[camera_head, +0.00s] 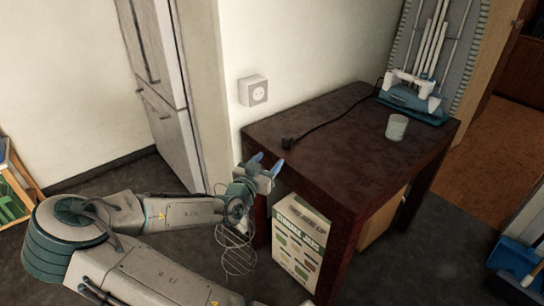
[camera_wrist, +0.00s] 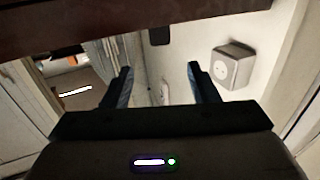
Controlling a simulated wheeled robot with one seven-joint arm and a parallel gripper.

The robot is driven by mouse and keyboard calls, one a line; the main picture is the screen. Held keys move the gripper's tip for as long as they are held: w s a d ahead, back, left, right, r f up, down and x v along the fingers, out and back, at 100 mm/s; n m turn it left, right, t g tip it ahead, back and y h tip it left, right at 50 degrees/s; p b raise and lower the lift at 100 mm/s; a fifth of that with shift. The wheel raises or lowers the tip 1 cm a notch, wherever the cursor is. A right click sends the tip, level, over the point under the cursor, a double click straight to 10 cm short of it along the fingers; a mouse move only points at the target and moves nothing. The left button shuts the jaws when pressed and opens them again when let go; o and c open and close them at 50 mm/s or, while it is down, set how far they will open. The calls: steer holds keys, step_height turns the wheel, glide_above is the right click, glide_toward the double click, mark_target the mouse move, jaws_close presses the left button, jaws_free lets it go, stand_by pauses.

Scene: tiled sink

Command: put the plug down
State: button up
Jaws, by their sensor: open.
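The black plug (camera_head: 288,143) lies on the dark brown table (camera_head: 330,133) close to its front left edge. Its cord runs back across the tabletop. My gripper (camera_head: 266,162) is just off that edge, in front of the plug and apart from it. Its blue fingers are spread with nothing between them. In the wrist view my open gripper (camera_wrist: 160,68) points toward a dark block that looks like the plug (camera_wrist: 159,35), beyond the table's edge (camera_wrist: 90,22). That view appears upside down.
A wall socket (camera_head: 253,91) is left of the table and also shows in the wrist view (camera_wrist: 231,65). A glass (camera_head: 396,127) and a blue-white appliance (camera_head: 412,96) stand at the table's far right. A printed box (camera_head: 300,242) is under the table. The tabletop's middle is clear.

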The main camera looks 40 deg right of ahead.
steer(key=s+a+f+g+y, duration=0.3)
steer(key=f+y, duration=0.3)
steer(key=f, duration=0.4)
steer(key=s+a+f+n+g+y, duration=0.1)
steer(key=a+f+n+y, duration=0.1)
steer(key=a+y, duration=0.55)
steer(key=s+a+r+n+g+y, duration=0.2)
steer(key=s+a+r+n+y, duration=0.2)
steer(key=s+a+r+n, duration=0.6)
steer(key=s+a+r+h, duration=0.1)
steer(key=s+a+r, duration=0.2)
steer(key=s+r, duration=0.3)
steer(key=shift+s+r+n+g, duration=0.3)
steer(key=shift+s, duration=0.15)
steer(key=shift+h, duration=0.25)
